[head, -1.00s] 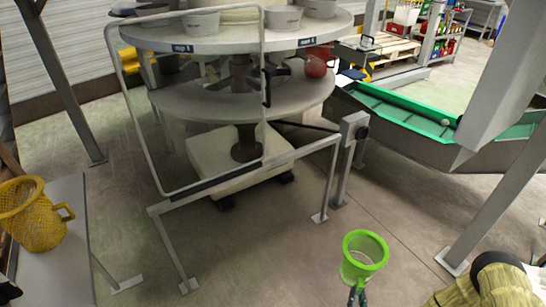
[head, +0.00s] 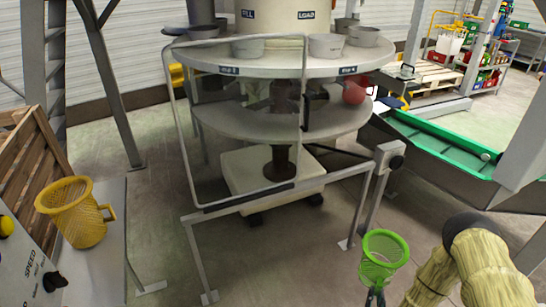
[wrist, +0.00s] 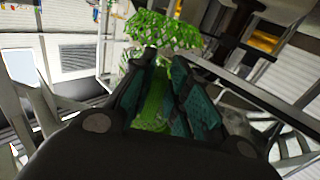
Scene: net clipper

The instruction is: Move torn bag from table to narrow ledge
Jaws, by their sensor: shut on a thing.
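My gripper (head: 374,297) is at the bottom of the head view, shut on a green mesh bag (head: 384,258) with a thick round rim. The bag is held up off the floor, mouth upward. In the wrist view, the dark teal fingers (wrist: 160,88) close around the green netting (wrist: 165,32), part of which hangs between them. I take this mesh to be the torn bag; a tear is not clearly visible. Which surface is the narrow ledge I cannot tell.
A two-tier round turntable (head: 345,62) with grey bowls stands ahead behind a tubular guard frame (head: 178,130). A yellow mesh basket (head: 80,215) sits on a grey table (head: 112,250) at left, near a wooden crate (head: 30,165). A green-lined trough (head: 440,140) is at right. Open floor lies between.

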